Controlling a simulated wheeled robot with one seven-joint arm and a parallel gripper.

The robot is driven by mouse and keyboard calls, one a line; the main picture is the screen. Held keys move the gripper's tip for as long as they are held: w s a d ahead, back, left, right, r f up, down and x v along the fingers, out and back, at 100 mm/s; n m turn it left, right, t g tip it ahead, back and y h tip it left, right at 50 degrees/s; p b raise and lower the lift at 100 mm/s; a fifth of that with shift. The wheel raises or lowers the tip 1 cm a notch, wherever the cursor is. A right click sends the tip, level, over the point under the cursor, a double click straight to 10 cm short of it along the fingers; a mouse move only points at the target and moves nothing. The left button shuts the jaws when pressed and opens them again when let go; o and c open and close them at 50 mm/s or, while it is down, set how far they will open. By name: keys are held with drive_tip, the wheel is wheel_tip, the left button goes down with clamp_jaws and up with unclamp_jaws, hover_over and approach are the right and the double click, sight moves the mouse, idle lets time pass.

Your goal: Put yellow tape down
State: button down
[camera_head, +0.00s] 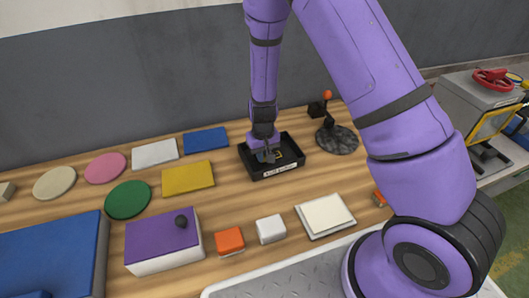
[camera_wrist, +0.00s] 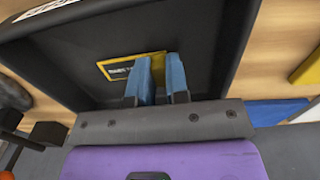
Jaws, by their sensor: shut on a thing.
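My gripper (camera_head: 268,155) is inside a black tray (camera_head: 283,170) that has a white label on its front. In the wrist view, its two blue fingers (camera_wrist: 159,66) are close together at a yellow-edged piece (camera_wrist: 117,67) with dark lettering. This appears to be the yellow tape, and its right end runs between the fingertips. It is low in the tray (camera_wrist: 215,40); I cannot tell whether it touches the floor. The fingers hide part of it. In the head view, only a small yellow spot shows beside the fingers.
Left of the tray lie a yellow pad (camera_head: 188,178) and a blue pad (camera_head: 205,140). A dark stand (camera_head: 337,140) with an orange-topped lever is close on the right. An orange cube (camera_head: 230,240), a white cube (camera_head: 271,229) and a white square (camera_head: 325,215) lie in front.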

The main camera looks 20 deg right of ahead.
drive_tip(key=c, duration=1.1)
unclamp_jaws()
drive_tip(key=shift+f, duration=0.1)
wheel_tip(320, 180, up, 12)
drive_tip(key=shift+r, duration=0.25)
drive_tip(key=s+d+r+t+y, duration=0.1)
drive_tip(key=s+d+r, duration=0.15)
drive_tip(key=r, duration=0.45)
drive_tip(key=s+d+r, duration=0.1)
drive_tip(key=s+r, duration=0.2)
drive_tip(key=r, duration=0.3)
drive_tip(key=s+d+r+t+y, duration=0.1)
drive_tip(key=s+r, duration=0.2)
drive_tip(key=r, duration=0.4)
drive_tip(key=s+d+r+t+h, duration=0.1)
drive_tip(key=s+d+r, duration=0.1)
drive_tip(key=s+r, duration=0.3)
drive_tip(key=s+d+r+t+h, duration=0.1)
drive_tip(key=s+r, duration=0.4)
drive_tip(key=s, duration=0.9)
drive_tip(key=shift+d+r+m+t, duration=0.35)
drive_tip(key=shift+d+t, duration=0.25)
drive_tip(key=shift+d, duration=0.55)
